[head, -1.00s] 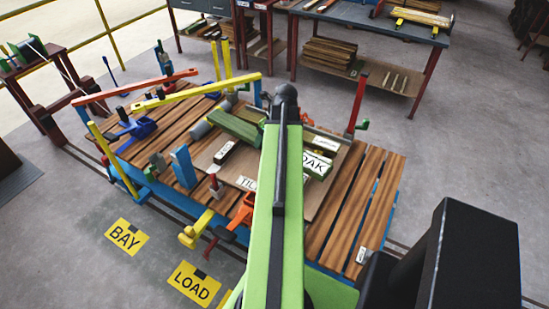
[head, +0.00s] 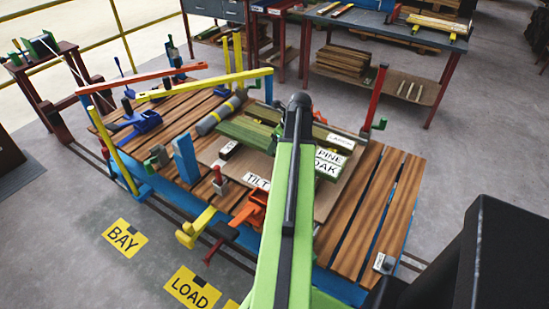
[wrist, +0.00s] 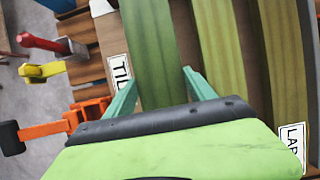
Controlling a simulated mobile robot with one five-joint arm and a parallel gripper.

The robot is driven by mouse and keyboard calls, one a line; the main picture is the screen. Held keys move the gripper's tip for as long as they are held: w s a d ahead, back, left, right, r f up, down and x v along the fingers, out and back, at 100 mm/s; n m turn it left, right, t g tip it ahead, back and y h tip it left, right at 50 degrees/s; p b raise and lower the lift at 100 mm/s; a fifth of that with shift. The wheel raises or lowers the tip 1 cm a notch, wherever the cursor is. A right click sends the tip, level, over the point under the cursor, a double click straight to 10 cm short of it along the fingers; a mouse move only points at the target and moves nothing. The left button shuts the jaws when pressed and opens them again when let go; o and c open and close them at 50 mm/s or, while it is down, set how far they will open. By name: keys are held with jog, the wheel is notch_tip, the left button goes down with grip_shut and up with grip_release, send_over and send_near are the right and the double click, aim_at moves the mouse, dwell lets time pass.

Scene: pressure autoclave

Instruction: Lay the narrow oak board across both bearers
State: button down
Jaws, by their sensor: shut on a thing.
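A narrow greenish board (wrist: 152,45) lies lengthwise between the two teal fingers of my gripper (wrist: 158,88) in the wrist view. The fingers are shut on its sides. In the head view, green boards (head: 248,132) lie close together on a brown panel on the slatted deck; small signs reading PINE (head: 330,159) and OAK (head: 326,171) are at their right end. My arm hides the gripper in the head view. I cannot pick out the two bearers with certainty.
A TILT sign (head: 257,181), an orange clamp (head: 250,210) and a yellow clamp (head: 196,228) are along the deck's front edge.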

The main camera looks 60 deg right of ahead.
jog(key=shift+w+d+f, duration=0.3)
jog(key=shift+w+f, duration=0.25)
jog(key=shift+w, duration=0.3)
notch_tip(320, 180, down, 4)
jog(key=b, duration=0.4)
jog(key=shift+f+b, duration=0.15)
jog(key=shift+b, duration=0.2)
jog(key=shift+c, duration=1.6)
grip_release()
jog(key=shift+s+r+p, duration=0.1)
jog(key=shift+r+p, duration=0.4)
jog(key=p+v, duration=1)
jog(key=v, duration=0.1)
jog(key=shift+s+r+p, duration=0.1)
jog(key=shift+r+p, duration=0.2)
jog(key=shift+p, duration=0.05)
jog(key=shift+f, duration=0.1)
